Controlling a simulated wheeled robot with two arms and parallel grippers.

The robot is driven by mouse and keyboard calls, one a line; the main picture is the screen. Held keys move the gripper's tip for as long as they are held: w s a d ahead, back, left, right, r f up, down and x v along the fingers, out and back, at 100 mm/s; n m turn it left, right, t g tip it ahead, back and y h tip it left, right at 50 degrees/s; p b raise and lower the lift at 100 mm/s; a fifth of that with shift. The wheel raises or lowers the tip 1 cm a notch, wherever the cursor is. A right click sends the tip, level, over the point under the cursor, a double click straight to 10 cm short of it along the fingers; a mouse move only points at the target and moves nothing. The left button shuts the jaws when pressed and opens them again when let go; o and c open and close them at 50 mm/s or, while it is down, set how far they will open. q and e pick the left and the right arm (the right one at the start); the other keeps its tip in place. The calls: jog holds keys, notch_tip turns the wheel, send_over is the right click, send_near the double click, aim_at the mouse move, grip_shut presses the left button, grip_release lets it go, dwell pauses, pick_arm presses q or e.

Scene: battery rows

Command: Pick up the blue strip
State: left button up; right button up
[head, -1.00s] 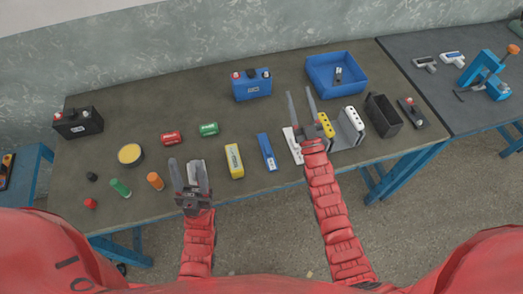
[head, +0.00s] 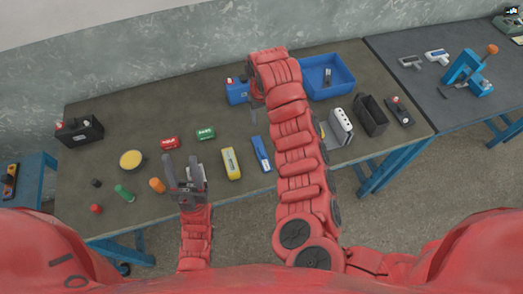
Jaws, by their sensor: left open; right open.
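The blue strip (head: 261,152) lies on the dark table, between a yellow block and my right arm. My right gripper (head: 254,112) is mostly hidden by its own arm, which reaches far over the table. The visible finger points down beyond the far end of the strip, apart from it. My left gripper (head: 181,160) is open and empty, over the table's front part by a white block (head: 195,173), left of the yellow block (head: 231,163).
A grey holder with a white piece (head: 340,125) and a black box (head: 371,115) stand right.

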jog(key=s, duration=0.1)
jog(key=b, duration=0.4)
send_over(262, 151)
jog(key=shift+g, duration=0.4)
notch_tip(262, 151, down, 11)
jog(key=shift+w+a+f, duration=0.1)
jog(key=shift+f, duration=0.25)
notch_tip(262, 151, down, 4)
jog(key=shift+r+p, duration=0.15)
jog(key=shift+p, duration=1.1)
jog(key=shift+f, duration=0.6)
grip_shut()
